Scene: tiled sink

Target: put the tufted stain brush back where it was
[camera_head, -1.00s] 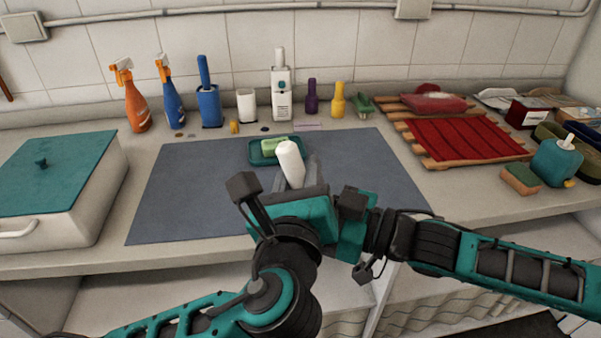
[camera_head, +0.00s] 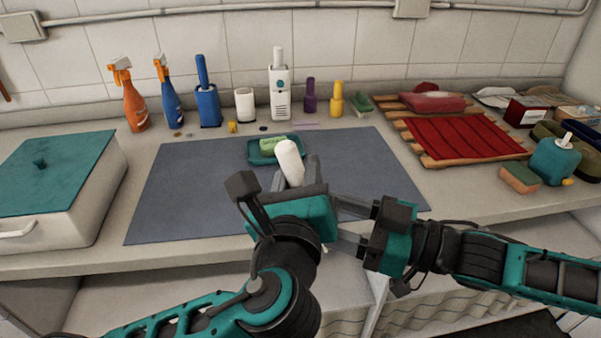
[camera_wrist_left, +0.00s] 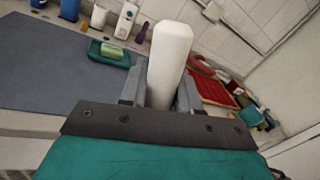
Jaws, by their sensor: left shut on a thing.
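My left gripper (camera_head: 296,174) is shut on a smooth white rounded piece (camera_head: 289,157), which I take to be part of the tufted stain brush. It stands up between the fingers above the grey mat, and it shows large in the left wrist view (camera_wrist_left: 170,55). No bristles can be made out; the lower part is hidden by the gripper. My right gripper (camera_head: 336,215) is open and empty, just right of the left gripper, its fingers pointing left. A white cup-shaped holder (camera_head: 245,104) stands at the back by the wall, with nothing visibly sticking out.
A green tray with a soap block (camera_head: 273,147) lies on the grey mat (camera_head: 190,190) just behind the held piece. Spray bottles (camera_head: 134,99), a blue brush holder (camera_head: 208,105) and a white dispenser (camera_head: 281,95) line the wall. A red cloth rack (camera_head: 465,138) is right.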

